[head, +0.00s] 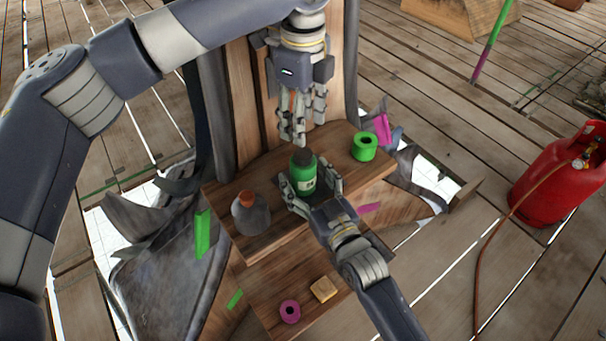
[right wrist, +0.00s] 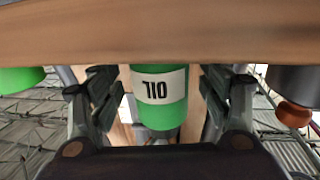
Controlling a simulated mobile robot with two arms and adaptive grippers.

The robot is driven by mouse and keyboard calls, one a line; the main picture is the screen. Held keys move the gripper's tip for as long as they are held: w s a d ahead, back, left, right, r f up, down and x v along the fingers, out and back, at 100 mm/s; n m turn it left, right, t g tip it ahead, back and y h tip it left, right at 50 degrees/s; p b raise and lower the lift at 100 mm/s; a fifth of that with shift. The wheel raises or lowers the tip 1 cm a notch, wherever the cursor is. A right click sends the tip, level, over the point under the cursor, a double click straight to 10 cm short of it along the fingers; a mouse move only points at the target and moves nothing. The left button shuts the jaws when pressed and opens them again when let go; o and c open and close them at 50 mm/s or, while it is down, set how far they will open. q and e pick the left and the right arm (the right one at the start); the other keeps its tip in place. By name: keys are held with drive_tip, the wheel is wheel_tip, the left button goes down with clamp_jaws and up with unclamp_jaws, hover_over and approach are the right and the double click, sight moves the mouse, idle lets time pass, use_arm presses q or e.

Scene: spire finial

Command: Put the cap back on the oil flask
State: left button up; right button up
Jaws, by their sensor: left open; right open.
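The green oil flask (head: 302,181) stands upright on the upper wooden shelf (head: 270,245), with a dark cap-like piece (head: 304,156) at its top. I cannot tell how well that piece is seated. My right gripper (head: 312,186) is open, with its fingers on either side of the flask. In the right wrist view, the flask (right wrist: 160,112) appears upside down between the fingers, with its OIL label visible and gaps on both sides. My left gripper (head: 303,130) is open and points down just above the flask top.
A grey flask with an orange stopper (head: 250,215) stands left of the oil flask. A green roll (head: 364,147) sits to the right. A magenta roll (head: 289,311) and a wooden block (head: 323,289) lie on the lower step. A red gas cylinder (head: 565,172) stands far right.

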drive_tip(key=shift+x, duration=0.9)
